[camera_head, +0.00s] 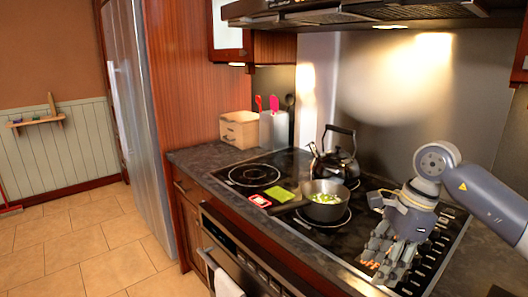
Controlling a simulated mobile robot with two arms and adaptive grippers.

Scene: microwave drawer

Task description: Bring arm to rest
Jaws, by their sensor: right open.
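My right arm comes in from the right edge of the head view. My right gripper (387,255) points down over the right part of the black stovetop (254,199). Its fingers are apart and I see nothing held between them. I cannot tell how high it is above the stovetop. My left arm and left gripper are not in view.
A saucepan (324,206) with green and white food and a black kettle (336,165) stand on the stovetop, left of my right gripper. A green item (279,194) lies by the pan. A wooden box (240,130) and utensil holder (273,130) stand behind. The floor at left is clear.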

